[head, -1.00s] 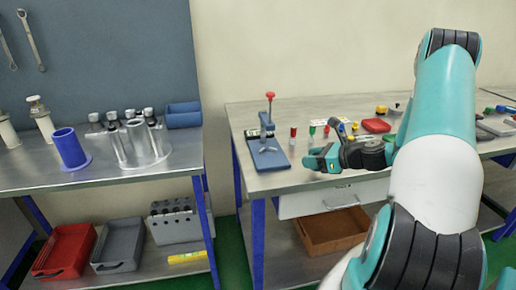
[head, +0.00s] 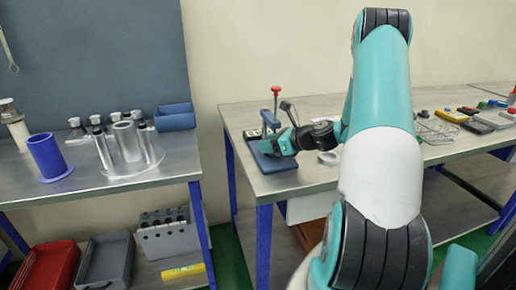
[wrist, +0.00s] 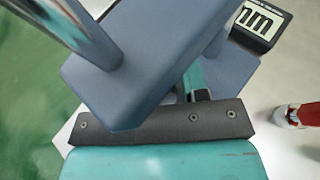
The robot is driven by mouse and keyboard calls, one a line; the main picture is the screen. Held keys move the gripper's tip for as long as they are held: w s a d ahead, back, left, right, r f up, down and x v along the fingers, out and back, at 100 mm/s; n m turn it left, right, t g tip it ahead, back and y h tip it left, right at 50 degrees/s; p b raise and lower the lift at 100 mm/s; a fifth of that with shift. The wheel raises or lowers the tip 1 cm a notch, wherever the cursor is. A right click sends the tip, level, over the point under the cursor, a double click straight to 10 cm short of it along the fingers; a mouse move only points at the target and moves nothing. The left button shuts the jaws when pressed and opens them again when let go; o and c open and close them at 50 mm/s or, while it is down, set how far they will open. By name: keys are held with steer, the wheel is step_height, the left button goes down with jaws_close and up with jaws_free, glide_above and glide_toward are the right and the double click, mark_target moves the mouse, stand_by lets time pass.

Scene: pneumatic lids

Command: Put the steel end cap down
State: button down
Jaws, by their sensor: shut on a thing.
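My gripper (head: 280,145) is at the blue press (head: 273,160) on the right-hand bench, low over its base. In the wrist view, the blue block of the press (wrist: 140,60) and its bright steel column (wrist: 75,30) cover the fingers. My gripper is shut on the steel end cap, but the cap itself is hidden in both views. I cannot tell whether it touches the press.
A pale ring-shaped part (head: 328,157) lies on the bench right of my gripper. A display marked mm (wrist: 262,22) and a red-topped item (wrist: 298,115) are close by. The press's red knob (head: 276,89) stands above my gripper. The bench's front-left edge is near.

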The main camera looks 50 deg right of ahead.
steer(key=shift+s+d+f, duration=0.1)
steer(key=shift+s+f, duration=0.05)
steer(key=c, duration=0.6)
jaws_free()
steer(key=shift+a+f, duration=0.1)
steer(key=shift+a, duration=0.1)
steer(key=v, duration=1.2)
steer(key=shift+d, duration=0.1)
